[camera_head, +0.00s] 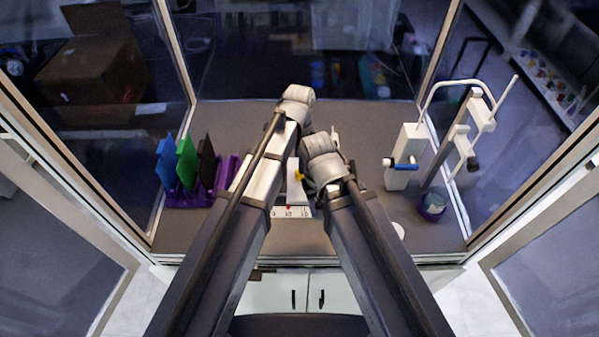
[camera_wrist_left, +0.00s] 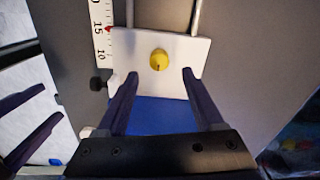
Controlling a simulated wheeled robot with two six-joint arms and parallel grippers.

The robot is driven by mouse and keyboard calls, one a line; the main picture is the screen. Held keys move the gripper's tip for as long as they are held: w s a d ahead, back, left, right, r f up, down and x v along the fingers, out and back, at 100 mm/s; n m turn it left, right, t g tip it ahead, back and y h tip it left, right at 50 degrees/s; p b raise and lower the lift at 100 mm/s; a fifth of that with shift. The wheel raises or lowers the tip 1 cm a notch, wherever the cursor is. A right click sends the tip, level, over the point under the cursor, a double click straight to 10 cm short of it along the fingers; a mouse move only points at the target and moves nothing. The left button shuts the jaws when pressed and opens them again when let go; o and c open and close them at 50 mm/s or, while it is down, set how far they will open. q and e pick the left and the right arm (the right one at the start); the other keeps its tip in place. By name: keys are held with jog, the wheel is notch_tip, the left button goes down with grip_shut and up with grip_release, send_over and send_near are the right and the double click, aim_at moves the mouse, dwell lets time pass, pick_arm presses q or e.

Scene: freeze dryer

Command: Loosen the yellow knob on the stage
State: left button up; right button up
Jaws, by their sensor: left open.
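The yellow knob (camera_wrist_left: 158,59) sits on a white plate of the stage (camera_wrist_left: 185,52) in the left wrist view. It also shows in the head view (camera_head: 299,177), partly behind my arms. My left gripper (camera_wrist_left: 160,74) is open and empty. Its two dark fingers reach over the near edge of the plate, one on each side of the knob's line. The fingertips are apart from the knob and just short of it. In the head view my arms cover much of the stage. I cannot make out my right gripper.
A scale (camera_head: 291,211) runs beside the stage. A purple rack (camera_head: 190,196) with colored plates stands at left. A white stand with a blue part (camera_head: 405,163) and a purple cup (camera_head: 433,206) stand at right. Glass walls enclose the workspace.

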pick_arm(q)
notch_tip(320, 180, down, 6)
jog(key=b, duration=0.5)
jog(key=shift+s, duration=0.1)
pick_arm(e)
notch_tip(320, 180, down, 6)
jog(key=shift+f, duration=0.1)
jog(key=shift+s, duration=0.1)
pick_arm(q)
jog(key=shift+c, duration=0.2)
grip_shut()
